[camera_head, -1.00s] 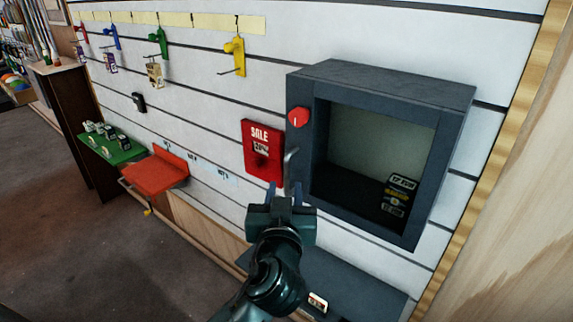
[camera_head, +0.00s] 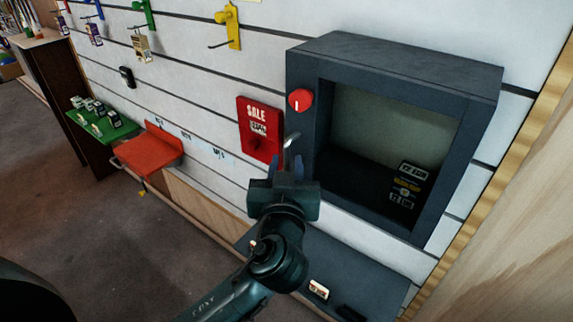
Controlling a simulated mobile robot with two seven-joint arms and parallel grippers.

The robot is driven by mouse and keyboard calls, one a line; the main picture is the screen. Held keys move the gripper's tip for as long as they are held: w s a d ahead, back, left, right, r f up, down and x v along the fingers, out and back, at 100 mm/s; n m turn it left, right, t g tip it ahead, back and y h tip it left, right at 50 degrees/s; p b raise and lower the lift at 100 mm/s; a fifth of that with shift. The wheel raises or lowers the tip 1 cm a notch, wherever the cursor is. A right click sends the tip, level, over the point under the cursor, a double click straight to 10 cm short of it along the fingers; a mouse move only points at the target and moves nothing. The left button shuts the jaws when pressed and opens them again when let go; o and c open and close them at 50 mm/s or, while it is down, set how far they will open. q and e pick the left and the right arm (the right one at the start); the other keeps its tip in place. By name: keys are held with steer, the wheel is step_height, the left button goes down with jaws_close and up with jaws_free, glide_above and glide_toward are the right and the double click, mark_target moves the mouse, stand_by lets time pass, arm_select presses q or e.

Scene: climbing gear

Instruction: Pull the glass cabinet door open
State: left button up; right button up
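The dark grey cabinet (camera_head: 395,75) hangs on the slatted wall at the right. Its glass door (camera_head: 385,140) looks shut, with a dim interior behind it and a small labelled item (camera_head: 408,183) at the lower right. A thin metal handle (camera_head: 291,142) stands at the door's left side. My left gripper (camera_head: 285,166) is just below and in front of the handle. Its two fingers are apart and point up, one on each side of the handle's lower end; I cannot tell whether they touch it. My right gripper is not in view.
A red knob (camera_head: 300,99) sits on the cabinet's left frame. A red sale sign (camera_head: 259,129) is left of the handle. A dark shelf (camera_head: 340,271) is below the cabinet. Orange (camera_head: 152,152) and green (camera_head: 103,131) shelves stand left. Floor at lower left is open.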

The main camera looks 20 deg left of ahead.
arm_select(q)
jaws_close()
stand_by(0.5)
